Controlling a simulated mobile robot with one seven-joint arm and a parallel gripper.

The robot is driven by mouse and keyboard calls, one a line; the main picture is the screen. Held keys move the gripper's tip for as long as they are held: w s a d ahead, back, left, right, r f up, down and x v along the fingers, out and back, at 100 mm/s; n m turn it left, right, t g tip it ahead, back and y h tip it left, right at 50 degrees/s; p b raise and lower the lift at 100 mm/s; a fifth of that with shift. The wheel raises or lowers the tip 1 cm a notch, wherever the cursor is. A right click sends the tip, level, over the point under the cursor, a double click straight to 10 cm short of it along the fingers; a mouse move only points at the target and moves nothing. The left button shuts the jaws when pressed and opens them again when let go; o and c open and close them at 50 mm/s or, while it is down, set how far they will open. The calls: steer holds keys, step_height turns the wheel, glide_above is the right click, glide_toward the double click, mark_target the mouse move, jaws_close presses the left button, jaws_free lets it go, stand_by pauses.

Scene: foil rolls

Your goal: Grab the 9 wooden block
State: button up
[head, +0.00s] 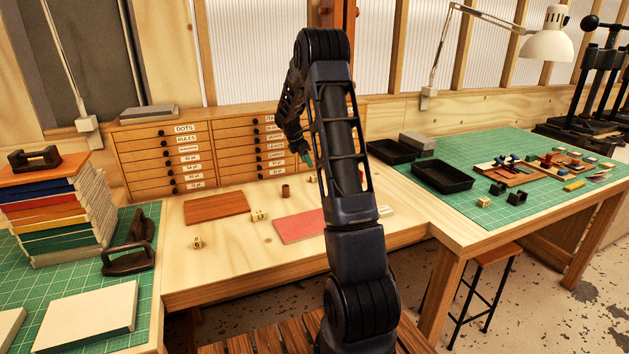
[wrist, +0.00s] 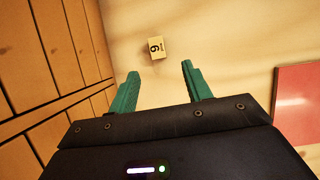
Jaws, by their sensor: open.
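In the wrist view a small pale wooden block (wrist: 156,47) lies on the bench, with a dark digit on its top face that reads as a 9 or a 6, depending on which way up it is. My gripper (wrist: 160,75) is open and empty, with two green fingers apart. The block shows beyond the fingertips, between their lines, and is not touched. In the head view my gripper (head: 307,158) hangs above the back of the bench, by the drawers. A small block (head: 312,178) partly shows beneath it, near my arm; its marking is unreadable there.
Other small blocks lie at the bench's front left (head: 196,242), mid-bench (head: 259,216) and on the right green mat (head: 483,202). A brown cylinder (head: 286,191), wooden board (head: 216,207) and red mat (head: 299,226) lie nearby. The drawer cabinet (head: 150,160) closes off the back.

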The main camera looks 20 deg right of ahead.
mark_target(314, 176)
steer(key=x, duration=0.4)
steer(key=shift+f, duration=0.1)
steer(key=shift+x, duration=2.65)
steer(key=shift+w+d, duration=0.1)
steer(key=shift+w, duration=0.1)
steer(key=shift+c, duration=0.2)
steer(key=c, duration=1)
